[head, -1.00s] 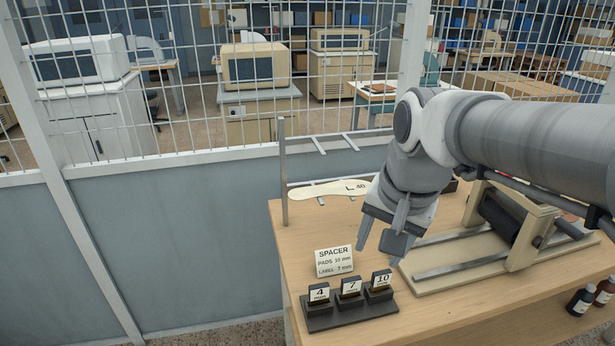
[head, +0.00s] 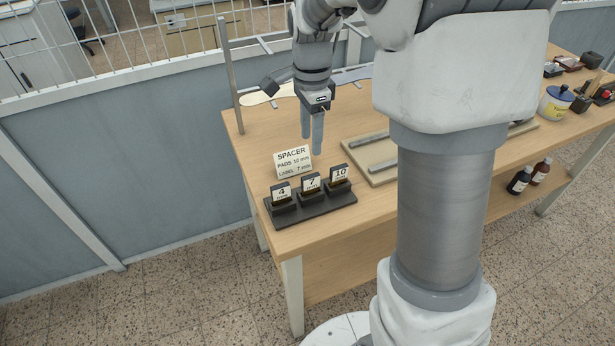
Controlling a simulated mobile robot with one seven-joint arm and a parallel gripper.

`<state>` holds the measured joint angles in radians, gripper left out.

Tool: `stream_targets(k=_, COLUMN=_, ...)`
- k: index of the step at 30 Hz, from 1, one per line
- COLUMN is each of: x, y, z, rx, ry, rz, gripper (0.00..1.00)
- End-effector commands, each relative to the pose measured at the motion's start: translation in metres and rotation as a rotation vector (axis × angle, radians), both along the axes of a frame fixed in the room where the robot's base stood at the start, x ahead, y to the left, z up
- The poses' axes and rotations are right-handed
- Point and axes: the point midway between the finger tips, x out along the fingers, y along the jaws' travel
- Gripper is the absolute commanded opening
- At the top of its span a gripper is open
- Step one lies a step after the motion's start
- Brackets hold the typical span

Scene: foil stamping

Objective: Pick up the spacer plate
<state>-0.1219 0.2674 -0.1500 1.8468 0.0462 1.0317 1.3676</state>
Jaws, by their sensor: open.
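Three spacer plates stand upright in a dark rack (head: 322,209) at the table's front left corner. They carry white labels: plate 4 (head: 281,192) on the left, plate 7 (head: 311,183) in the middle, plate 10 (head: 339,174) on the right. A card (head: 293,161) behind the rack reads "SPACER, PADS 10 mm, LABEL 7 mm". My gripper (head: 312,148) points down, open and empty. In the picture its fingertips are above plates 7 and 10, just right of the card. It is apart from the plates.
The wooden table (head: 245,150) has a metal post (head: 231,85) at its left edge. A pale insole shape (head: 262,96) lies behind. A beige base with rails (head: 375,165) is right of the rack, partly hidden by my arm. Bottles (head: 520,180) stand on a lower shelf.

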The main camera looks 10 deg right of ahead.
Motion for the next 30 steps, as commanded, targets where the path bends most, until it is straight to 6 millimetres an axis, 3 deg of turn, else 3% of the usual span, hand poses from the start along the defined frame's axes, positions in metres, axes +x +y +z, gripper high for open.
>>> stream_targets(k=3, x=-0.001, y=0.0, z=-0.028, rx=0.0, ry=0.005, rz=0.0, gripper=0.55)
stream_targets(k=9, x=0.0, y=0.0, z=-0.064, rx=0.0, ry=0.002, rz=0.002, gripper=0.55)
stream_targets(k=17, x=0.0, y=0.0, z=-0.083, rx=0.0, ry=0.001, rz=0.002, gripper=0.55)
stream_targets(k=24, x=0.0, y=0.0, z=-0.119, rx=0.001, ry=0.003, rz=0.003, gripper=0.55)
stream_targets(k=30, x=0.001, y=0.0, z=-0.13, rx=0.0, ry=-0.001, rz=0.002, gripper=0.55)
